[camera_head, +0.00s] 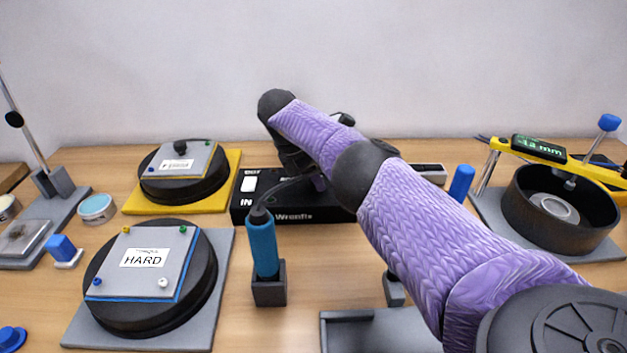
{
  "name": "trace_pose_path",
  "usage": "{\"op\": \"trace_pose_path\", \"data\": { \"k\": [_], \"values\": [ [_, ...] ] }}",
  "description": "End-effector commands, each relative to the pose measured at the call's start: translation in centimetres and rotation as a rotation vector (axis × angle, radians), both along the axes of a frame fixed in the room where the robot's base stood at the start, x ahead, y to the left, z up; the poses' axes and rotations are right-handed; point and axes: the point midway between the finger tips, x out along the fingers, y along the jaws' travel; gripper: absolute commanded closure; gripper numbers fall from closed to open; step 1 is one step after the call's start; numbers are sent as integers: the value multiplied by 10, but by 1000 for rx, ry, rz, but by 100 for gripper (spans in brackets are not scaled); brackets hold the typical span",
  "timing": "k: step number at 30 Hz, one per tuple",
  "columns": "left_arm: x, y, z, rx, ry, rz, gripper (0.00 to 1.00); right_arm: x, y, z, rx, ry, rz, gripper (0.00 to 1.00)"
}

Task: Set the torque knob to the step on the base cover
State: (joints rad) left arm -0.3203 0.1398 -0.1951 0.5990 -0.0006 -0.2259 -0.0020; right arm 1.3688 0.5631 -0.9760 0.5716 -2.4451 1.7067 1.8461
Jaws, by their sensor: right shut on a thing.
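A black box lettered "Wrenfix" (262,208) with a small white panel lies at the back middle of the table. My right arm reaches across it, and my right gripper (318,182) is at the box, shut on what appears to be the torque knob, which the gripper and arm hide. A grey cover (172,246) labelled "TORQUE HARD" sits on a round black base at the front left. Another grey cover (205,158) with a label too small to read sits on a round base on a yellow pad behind it. My left gripper is not in view.
A blue driver (262,245) with a cable stands upright in a dark holder (269,292) in front of the box. A yellow gauge (555,156) spans a black round bowl (535,225) at right. A grey tray (345,335) is at the front.

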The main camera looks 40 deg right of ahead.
Motion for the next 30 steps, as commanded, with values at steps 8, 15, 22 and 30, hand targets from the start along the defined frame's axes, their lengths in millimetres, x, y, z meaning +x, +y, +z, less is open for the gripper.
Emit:
{"op": "trace_pose_path", "data": {
  "k": [8,15,22,30],
  "values": [
    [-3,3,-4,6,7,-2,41,1,0,0,1,-1,-39,100],
    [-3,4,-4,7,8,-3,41,0,0,0,1,-1,-41,100],
    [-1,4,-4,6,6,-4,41,0,0,0,1,-1,-41,33],
    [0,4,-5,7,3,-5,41,0,0,0,1,-1,-40,19]
  ]
}}
